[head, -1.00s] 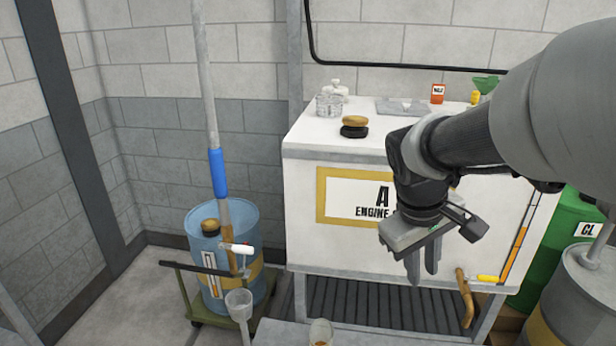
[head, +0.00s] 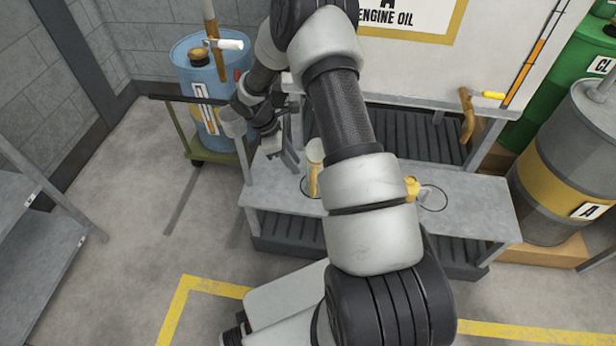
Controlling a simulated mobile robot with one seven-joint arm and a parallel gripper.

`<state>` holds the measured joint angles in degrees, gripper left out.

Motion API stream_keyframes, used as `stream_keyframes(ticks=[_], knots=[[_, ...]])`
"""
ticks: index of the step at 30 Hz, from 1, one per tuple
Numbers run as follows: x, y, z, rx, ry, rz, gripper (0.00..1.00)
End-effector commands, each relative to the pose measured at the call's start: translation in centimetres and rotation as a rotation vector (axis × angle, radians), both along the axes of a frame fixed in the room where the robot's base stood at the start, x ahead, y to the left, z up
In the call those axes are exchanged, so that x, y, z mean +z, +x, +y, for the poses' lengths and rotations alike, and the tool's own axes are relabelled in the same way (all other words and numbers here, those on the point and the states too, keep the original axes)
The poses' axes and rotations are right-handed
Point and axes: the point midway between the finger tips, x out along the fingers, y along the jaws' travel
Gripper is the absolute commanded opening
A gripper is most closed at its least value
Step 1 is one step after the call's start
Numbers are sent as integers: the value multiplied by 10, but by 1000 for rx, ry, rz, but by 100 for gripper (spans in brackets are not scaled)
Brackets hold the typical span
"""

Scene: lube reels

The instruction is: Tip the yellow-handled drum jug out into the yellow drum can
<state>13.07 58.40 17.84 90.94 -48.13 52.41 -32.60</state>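A pale jug (head: 315,152) with a yellow handle (head: 313,182) stands upright on the grey bench, on a ring mark. My gripper (head: 289,160) is just left of the jug, pointing down toward the bench. Its fingers show nearly edge-on, so I cannot tell how far apart they are or whether they touch the jug. A small yellow piece (head: 411,188), perhaps part of the yellow drum can, shows at the right edge of my arm. The rest of it is hidden behind my arm.
The grey bench (head: 470,215) has a second ring mark at right. A blue drum (head: 185,60) on a trolley and a grey funnel (head: 233,125) are at left. A tank with a brown spout (head: 467,120) stands behind. A grey banded drum (head: 570,140) is at right.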

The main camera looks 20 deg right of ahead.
Motion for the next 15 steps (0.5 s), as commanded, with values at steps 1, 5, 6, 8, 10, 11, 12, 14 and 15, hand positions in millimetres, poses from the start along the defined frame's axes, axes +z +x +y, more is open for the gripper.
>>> stream_keyframes(ticks=[1, 5, 6, 8, 10, 11, 12, 14, 15], knots=[[-15, -3, -4, -2, 1, 4, 22], [-42, -8, -14, -3, 2, 4, 22], [-49, -9, -18, -2, 1, 3, 22], [-61, -11, -22, -3, 1, 3, 22], [-73, -12, -27, -2, 1, 2, 22], [-77, -13, -28, -3, 2, 1, 22], [-82, -14, -30, -3, 1, 1, 22], [-87, -14, -33, -2, 1, 0, 22], [-90, -15, -34, -2, 1, 0, 22]])
